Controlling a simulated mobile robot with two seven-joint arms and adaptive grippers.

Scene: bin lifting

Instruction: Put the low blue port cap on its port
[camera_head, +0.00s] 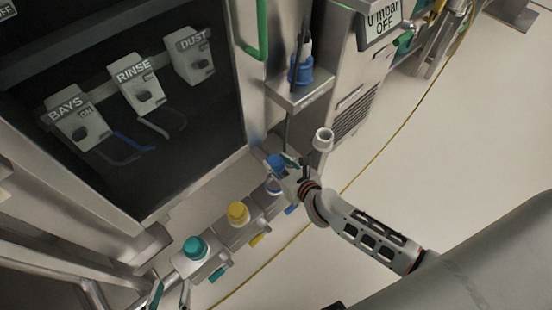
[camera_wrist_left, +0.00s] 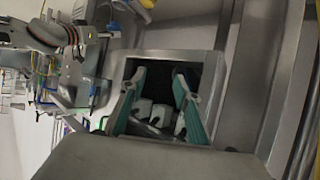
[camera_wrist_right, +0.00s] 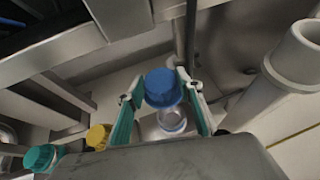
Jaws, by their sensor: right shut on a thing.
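The low blue cap (camera_wrist_right: 162,88) is between the fingertips of my right gripper (camera_wrist_right: 160,95) in the right wrist view. A pale, clear-looking port (camera_wrist_right: 172,121) shows just under the cap; I cannot tell whether they touch. In the head view the blue cap (camera_head: 275,161) is at the fingertips of my right gripper (camera_head: 284,163), at the far end of the row of ports. My left gripper (camera_head: 170,297) is at the bottom edge of the head view, near the teal cap. Its fingers (camera_wrist_left: 160,95) stand apart with nothing between them.
A teal cap (camera_head: 195,247) and a yellow cap (camera_head: 238,213) sit along the row of ports. A white pipe (camera_head: 322,139) stands close to my right gripper. Another blue fitting (camera_head: 302,70) stands on a metal shelf above. Open floor lies to the right.

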